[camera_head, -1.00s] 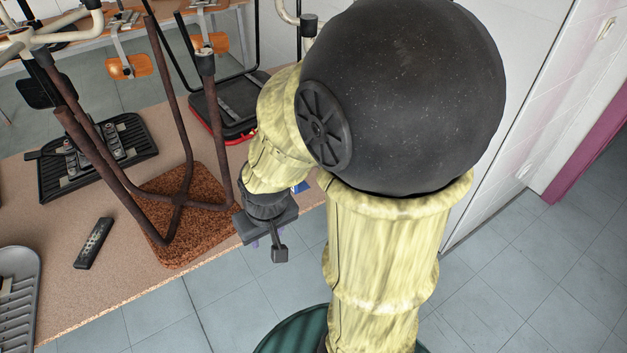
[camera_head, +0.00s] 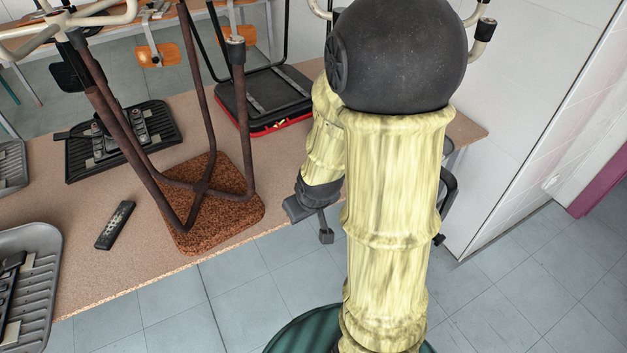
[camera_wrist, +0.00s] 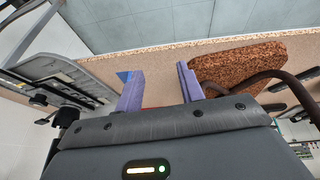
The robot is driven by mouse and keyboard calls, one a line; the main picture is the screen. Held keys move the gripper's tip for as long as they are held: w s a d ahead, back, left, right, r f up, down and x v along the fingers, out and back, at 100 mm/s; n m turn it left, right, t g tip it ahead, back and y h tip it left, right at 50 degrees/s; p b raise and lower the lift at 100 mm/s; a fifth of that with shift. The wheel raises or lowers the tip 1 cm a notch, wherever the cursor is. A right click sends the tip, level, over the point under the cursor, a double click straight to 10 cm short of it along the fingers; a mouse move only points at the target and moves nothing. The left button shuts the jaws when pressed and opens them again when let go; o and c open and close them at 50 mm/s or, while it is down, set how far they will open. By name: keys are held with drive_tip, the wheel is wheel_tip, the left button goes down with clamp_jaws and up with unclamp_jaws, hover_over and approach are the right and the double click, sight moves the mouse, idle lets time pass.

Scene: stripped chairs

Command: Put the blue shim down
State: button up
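A small blue piece (camera_wrist: 124,76), which looks like the blue shim, shows in the wrist view. It is partly hidden behind the left of my two purple fingers, against the brown tabletop near its edge. I cannot tell whether it touches that finger. My gripper (camera_wrist: 158,88) has its fingers well apart, with nothing seen between them. In the head view my gripper (camera_head: 318,226) hangs past the front edge of the table, beside my yellow arm. The blue piece does not show there now.
The tabletop (camera_head: 85,255) bears a reddish-brown cork-like seat (camera_head: 205,225) with rusty legs, a dark remote (camera_head: 115,225), a black seat with a red rim (camera_head: 262,100), and grey and black seat parts. Tiled floor (camera_head: 250,310) is open in front; a white wall (camera_head: 530,90) stands right.

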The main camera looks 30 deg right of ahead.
drive_tip(key=w+d+f+t+b, duration=0.1)
drive_tip(key=w+d+f+t, duration=0.1)
drive_tip(key=d, duration=0.4)
drive_tip(key=w+d+f+t+b, duration=0.1)
drive_tip(key=w+d+f+t, duration=0.2)
drive_tip(key=d+f+t, duration=0.2)
drive_tip(key=shift+w+d+m+t+y, duration=0.15)
drive_tip(key=shift+d+m+t+y, duration=0.2)
drive_tip(key=shift+d+t, duration=0.55)
drive_tip(key=shift+a+f, duration=0.1)
drive_tip(key=x, duration=1.2)
drive_tip(key=shift+w+a+p, duration=0.1)
drive_tip(key=shift+w+p, duration=0.05)
drive_tip(key=shift+p, duration=0.2)
drive_tip(key=shift+p+x, duration=0.5)
drive_tip(key=shift+x, duration=2.05)
drive_tip(key=shift+a, duration=0.1)
